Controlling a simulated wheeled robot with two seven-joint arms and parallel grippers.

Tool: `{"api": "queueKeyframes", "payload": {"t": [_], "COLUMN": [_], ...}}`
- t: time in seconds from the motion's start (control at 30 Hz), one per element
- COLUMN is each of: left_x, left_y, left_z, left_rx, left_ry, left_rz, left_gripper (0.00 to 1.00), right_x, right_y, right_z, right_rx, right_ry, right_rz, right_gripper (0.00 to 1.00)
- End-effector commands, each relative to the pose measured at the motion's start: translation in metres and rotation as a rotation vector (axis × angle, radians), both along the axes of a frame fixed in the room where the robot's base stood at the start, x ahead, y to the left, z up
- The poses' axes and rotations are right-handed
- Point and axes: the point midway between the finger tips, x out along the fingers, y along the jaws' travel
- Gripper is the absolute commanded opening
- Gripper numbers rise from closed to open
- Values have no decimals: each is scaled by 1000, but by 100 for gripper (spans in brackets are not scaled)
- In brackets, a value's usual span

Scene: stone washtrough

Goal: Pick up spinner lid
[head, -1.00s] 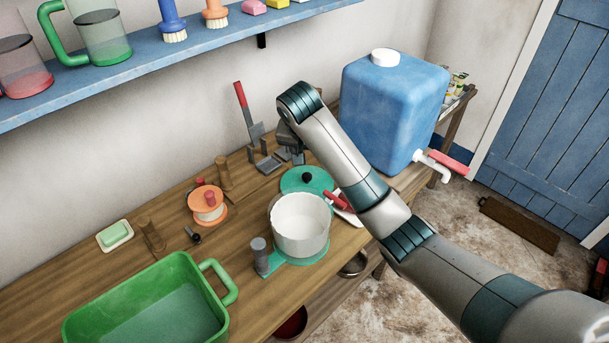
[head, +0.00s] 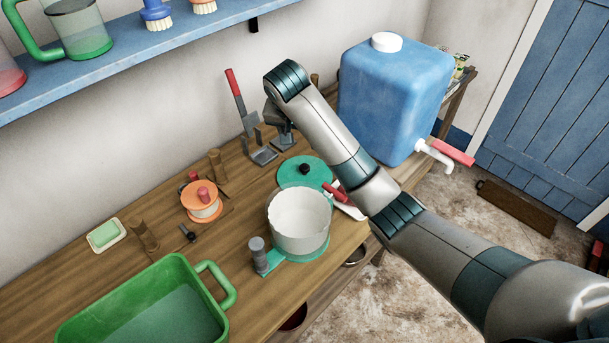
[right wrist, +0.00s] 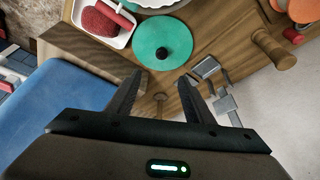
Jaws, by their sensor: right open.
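The spinner lid (head: 296,176) is a flat teal disc with a black knob. It lies on the wooden bench behind the white spinner basket (head: 300,222), which partly covers its near edge in the head view. The lid also shows in the right wrist view (right wrist: 160,48), with its knob just beyond the fingertips. My right gripper (head: 283,135) is open and empty, above the bench and behind the lid in the head view. It also shows in the right wrist view (right wrist: 161,84), with nothing between its fingers. My left gripper is not in view.
A blue water tank (head: 392,100) with a tap stands right of my right arm. Grey metal pieces (head: 262,155) and a red-handled tool (head: 234,88) are near the gripper. An orange spool (head: 203,202), a green tub (head: 150,305) and a white tray (right wrist: 100,22) are also here.

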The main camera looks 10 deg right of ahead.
Motion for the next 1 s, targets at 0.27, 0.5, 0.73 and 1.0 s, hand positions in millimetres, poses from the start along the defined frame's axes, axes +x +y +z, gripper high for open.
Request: {"api": "queueKeyframes", "payload": {"t": [0.27, 0.5, 0.73, 1.0], "left_x": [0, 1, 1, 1], "left_y": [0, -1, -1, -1], "left_z": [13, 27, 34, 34], "left_rx": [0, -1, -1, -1], "left_ry": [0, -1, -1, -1], "left_rz": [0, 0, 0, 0], "left_gripper": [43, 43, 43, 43], "right_x": [11, 26, 37, 39], "right_y": [-7, -15, -19, -20], "right_z": [-33, -73, -102, -109], "right_rx": [-4, -4, -2, 0], "right_ry": [5, 5, 2, 0], "right_rz": [-2, -1, -1, 0], "right_gripper": [48, 48, 48, 48]}}
